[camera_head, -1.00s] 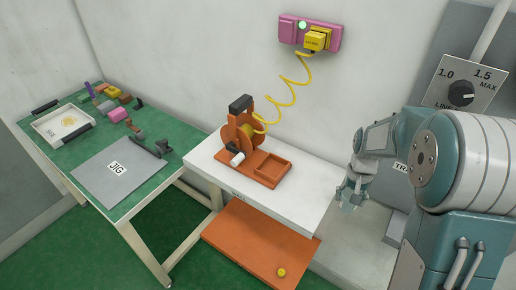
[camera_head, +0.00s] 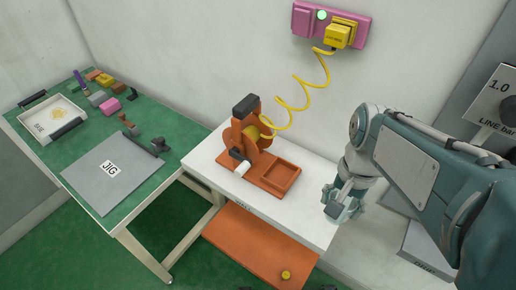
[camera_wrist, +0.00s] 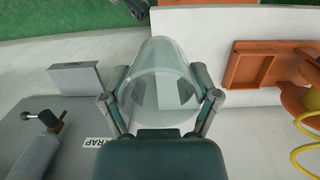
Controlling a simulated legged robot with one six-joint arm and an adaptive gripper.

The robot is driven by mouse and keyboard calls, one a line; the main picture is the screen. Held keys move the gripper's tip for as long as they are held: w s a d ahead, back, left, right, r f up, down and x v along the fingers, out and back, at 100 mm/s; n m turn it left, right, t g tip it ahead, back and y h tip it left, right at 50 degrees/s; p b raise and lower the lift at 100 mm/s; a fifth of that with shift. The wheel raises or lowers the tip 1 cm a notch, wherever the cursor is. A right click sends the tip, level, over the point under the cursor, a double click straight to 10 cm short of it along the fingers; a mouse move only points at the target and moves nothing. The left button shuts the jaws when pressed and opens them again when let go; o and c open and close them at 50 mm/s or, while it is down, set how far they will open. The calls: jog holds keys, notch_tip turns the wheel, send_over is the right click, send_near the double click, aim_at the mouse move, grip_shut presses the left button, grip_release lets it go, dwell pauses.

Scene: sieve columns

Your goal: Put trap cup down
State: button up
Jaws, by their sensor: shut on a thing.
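The trap cup (camera_wrist: 160,60) is a clear, pale see-through cup in the wrist view. My gripper (camera_wrist: 161,88) is shut on it, with one finger on each side. In the head view my gripper (camera_head: 343,200) hangs at the right end of the white bench, and the cup (camera_head: 346,212) shows faintly between its fingers. A grey stand (camera_wrist: 75,135) with a TRAP label lies left of the cup in the wrist view. I cannot tell whether the cup's base touches a surface.
The white bench (camera_head: 215,165) carries an orange machine (camera_head: 245,140) with an empty square tray (camera_head: 275,174), left of my gripper. A yellow coiled cable (camera_head: 300,105) runs up to a pink wall socket (camera_head: 315,22). A green table (camera_head: 80,130) holds a JIG plate (camera_head: 105,165).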

jog(key=shift+w+d+f, duration=0.1)
jog(key=shift+w, duration=0.05)
jog(key=w+f, duration=0.3)
jog(key=w, duration=0.5)
jog(key=shift+w+a+f, duration=0.15)
jog(key=shift+a+f, duration=0.05)
jog(key=shift+f, duration=0.2)
send_over(313, 195)
notch_tip(313, 195, down, 6)
jog(key=shift+w+d+r, duration=0.1)
jog(key=shift+d+r, duration=0.05)
jog(key=shift+r, duration=0.1)
jog(key=shift+w+f, duration=0.25)
jog(key=shift+f, duration=1.5)
jog(key=o, duration=0.8)
jog(key=shift+c, duration=0.2)
